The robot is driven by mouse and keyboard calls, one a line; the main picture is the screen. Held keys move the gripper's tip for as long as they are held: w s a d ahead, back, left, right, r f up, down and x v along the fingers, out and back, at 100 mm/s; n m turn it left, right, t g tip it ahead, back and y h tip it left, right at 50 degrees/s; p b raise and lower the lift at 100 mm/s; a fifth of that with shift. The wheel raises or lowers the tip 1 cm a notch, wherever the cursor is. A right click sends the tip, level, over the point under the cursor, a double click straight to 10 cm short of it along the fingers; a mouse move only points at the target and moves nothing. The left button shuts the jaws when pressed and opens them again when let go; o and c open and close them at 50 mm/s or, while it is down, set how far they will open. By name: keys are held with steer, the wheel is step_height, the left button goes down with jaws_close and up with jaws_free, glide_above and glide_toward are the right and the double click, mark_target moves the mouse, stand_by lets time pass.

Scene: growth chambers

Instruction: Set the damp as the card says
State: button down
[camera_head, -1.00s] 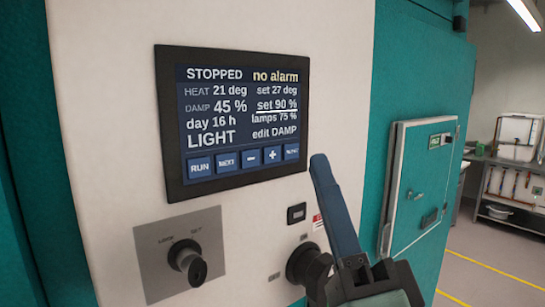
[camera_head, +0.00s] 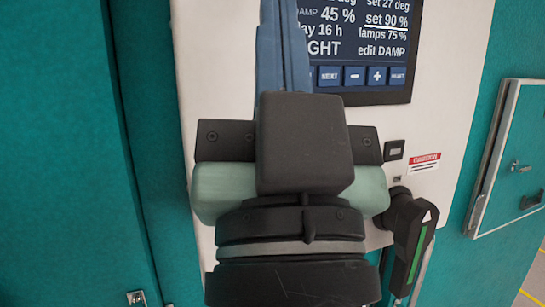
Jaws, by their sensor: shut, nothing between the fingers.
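The panel screen (camera_head: 368,28) is partly in view at the top. It reads DAMP 45 %, with "set 90 %" underlined and "edit DAMP" below. The minus button (camera_head: 354,76), plus button (camera_head: 377,76) and NEXT button (camera_head: 329,76) show along its lower edge. My gripper (camera_head: 278,12) is shut and empty. Its blue fingers point up in front of the screen's left part and hide the RUN button. I cannot tell whether the fingers touch the panel. No card is in view.
A black handle with a green stripe (camera_head: 416,248) juts out at the lower right, close to my wrist. A caution label (camera_head: 424,162) is above it. Teal wall (camera_head: 60,150) fills the left.

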steer(key=shift+s+a+r+n+h, duration=0.3)
steer(key=shift+s+n+h, duration=0.1)
steer(key=shift+s+h, duration=0.1)
